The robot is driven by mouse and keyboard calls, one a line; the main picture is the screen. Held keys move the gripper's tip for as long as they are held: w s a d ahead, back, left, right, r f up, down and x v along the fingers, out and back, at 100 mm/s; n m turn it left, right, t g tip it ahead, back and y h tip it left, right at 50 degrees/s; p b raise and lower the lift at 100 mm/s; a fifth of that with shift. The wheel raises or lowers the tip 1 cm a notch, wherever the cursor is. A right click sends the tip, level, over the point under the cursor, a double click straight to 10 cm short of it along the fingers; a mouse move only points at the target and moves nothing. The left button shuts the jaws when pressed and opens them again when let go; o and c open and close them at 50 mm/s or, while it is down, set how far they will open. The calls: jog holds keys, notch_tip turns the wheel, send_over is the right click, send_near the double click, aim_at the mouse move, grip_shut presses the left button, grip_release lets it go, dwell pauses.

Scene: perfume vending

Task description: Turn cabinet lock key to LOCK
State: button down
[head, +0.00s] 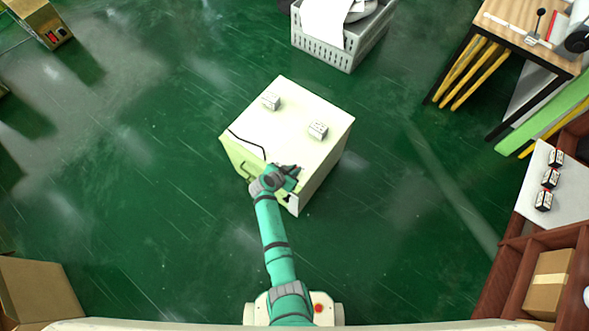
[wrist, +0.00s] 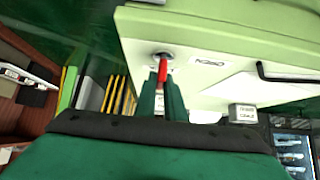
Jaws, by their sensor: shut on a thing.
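The cream cabinet (head: 300,115) stands on the floor in front of me, and my arm reaches its near face. In the wrist view the pale green cabinet face (wrist: 215,40) fills the upper right and looks upside down. A round metal lock (wrist: 161,55) sits on it with a red key (wrist: 163,72). My gripper (wrist: 164,85) is shut on the red key, with one green finger on each side. It also shows in the head view (head: 289,172), where the key and lock are hidden. A white label (wrist: 208,62), apparently reading OPEN, is beside the lock.
A black bar handle (wrist: 290,75) is on the cabinet face to the right of the lock. Two small boxes (head: 270,100) (head: 318,130) stand on the cabinet top. A grey crate (head: 335,50) stands behind. Green floor around the cabinet is clear.

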jog(key=shift+s+f, duration=0.1)
jog(key=c, duration=1.8)
grip_release()
jog(key=shift+c, duration=0.2)
jog(key=v, duration=1)
jog(key=shift+s+a+r, duration=0.15)
jog(key=shift+a+r, duration=0.1)
jog(key=shift+r, duration=0.05)
